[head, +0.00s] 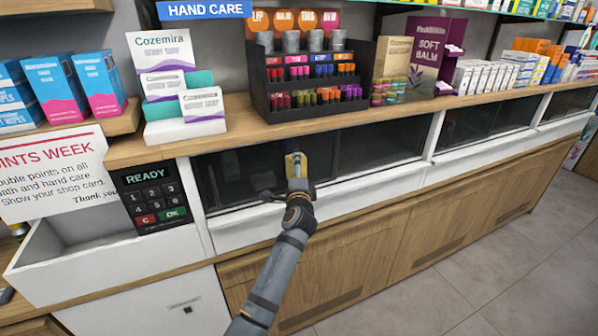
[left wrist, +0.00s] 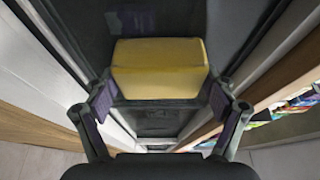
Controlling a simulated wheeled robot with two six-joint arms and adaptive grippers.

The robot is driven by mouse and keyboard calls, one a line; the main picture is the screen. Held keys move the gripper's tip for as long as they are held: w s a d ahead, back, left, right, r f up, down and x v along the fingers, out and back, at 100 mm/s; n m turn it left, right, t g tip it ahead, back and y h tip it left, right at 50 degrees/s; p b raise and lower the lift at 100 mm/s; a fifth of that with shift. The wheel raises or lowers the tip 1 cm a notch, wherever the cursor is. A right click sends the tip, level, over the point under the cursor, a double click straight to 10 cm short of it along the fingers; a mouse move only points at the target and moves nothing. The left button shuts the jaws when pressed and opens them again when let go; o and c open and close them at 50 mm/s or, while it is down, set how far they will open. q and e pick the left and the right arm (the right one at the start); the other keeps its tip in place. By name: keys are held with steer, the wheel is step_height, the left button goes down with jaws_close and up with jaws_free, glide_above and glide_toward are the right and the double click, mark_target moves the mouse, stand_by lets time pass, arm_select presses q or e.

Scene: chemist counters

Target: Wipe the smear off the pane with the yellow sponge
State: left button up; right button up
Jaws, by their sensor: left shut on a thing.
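The yellow sponge (head: 296,163) is held in my left gripper (head: 297,180) at the dark glass pane (head: 235,180) in the counter front. In the left wrist view the sponge (left wrist: 160,68) sits between the two fingers of the left gripper (left wrist: 160,92), which are shut on its sides. The dark pane (left wrist: 235,35) lies behind and around the sponge. I cannot tell whether the sponge touches the glass. I cannot make out a smear; it may be hidden behind the sponge and gripper. My right gripper is not in view.
Above the pane, the wooden counter top (head: 225,130) carries a black cosmetics rack (head: 310,85) and Cozemira boxes (head: 165,70). A keypad (head: 152,198) reading READY is to the left. White frame posts (head: 432,135) divide the panes. Floor (head: 480,260) is clear at right.

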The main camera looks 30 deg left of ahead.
mark_target(288, 171)
arm_select(q)
steer(key=shift+s+a+p, duration=0.6)
steer(key=shift+s+a, duration=0.5)
steer(key=shift+s, duration=0.2)
steer(key=shift+s+a+p, duration=0.35)
steer(key=shift+s+a, duration=0.9)
steer(key=shift+s, duration=0.15)
steer(key=shift+s+p, duration=0.1)
steer(key=shift+p, duration=0.2)
steer(key=shift+s+a, duration=0.25)
steer(key=shift+a, duration=0.05)
steer(key=shift+s+a, duration=0.95)
steer(key=shift+s, duration=0.2)
steer(key=shift+w+d, duration=0.1)
